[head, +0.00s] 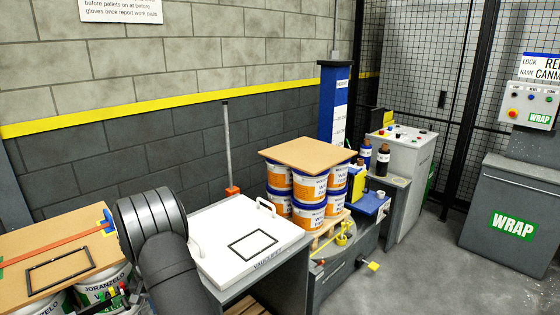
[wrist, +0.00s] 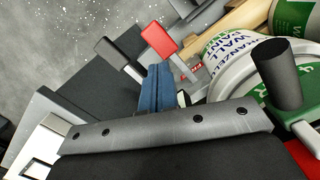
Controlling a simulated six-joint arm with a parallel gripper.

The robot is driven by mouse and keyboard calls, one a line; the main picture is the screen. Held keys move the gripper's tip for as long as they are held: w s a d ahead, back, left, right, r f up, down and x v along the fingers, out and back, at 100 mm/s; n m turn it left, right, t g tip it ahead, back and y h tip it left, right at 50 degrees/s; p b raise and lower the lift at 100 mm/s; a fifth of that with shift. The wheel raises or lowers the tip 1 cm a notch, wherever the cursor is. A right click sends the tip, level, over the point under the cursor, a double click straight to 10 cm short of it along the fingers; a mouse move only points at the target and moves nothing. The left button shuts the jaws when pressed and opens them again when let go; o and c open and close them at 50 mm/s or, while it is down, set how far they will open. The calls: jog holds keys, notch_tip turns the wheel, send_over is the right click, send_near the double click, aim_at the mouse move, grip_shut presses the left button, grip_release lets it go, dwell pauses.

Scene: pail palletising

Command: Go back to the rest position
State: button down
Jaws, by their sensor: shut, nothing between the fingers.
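My gripper (wrist: 159,88) shows in the wrist view as two blue fingers side by side, closed with nothing between them, beyond a grey bolted bar. It is above the floor and some dark equipment, to the left of a white and green paint pail (wrist: 245,62) and apart from it. In the head view my black arm fills the lower left, and the gripper itself is hidden.
A board (head: 28,240) with a strap and black frame covers pails (head: 105,285) at left. Right of my arm are a white panel with handles (head: 215,262) and stacked orange-label pails (head: 309,187) under a board (head: 305,153). Open floor (head: 430,262) lies at right.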

jog(key=shift+f, duration=0.1)
jog(key=shift+f, duration=0.25)
jog(key=f, duration=0.3)
jog(key=shift+w+a, duration=0.1)
jog(key=shift+w, duration=0.25)
jog(key=shift+w+r, duration=0.1)
jog(key=shift+w, duration=0.25)
jog(key=shift+w+a+r, duration=0.1)
dwell(0.4)
jog(key=c, duration=2.2)
grip_release()
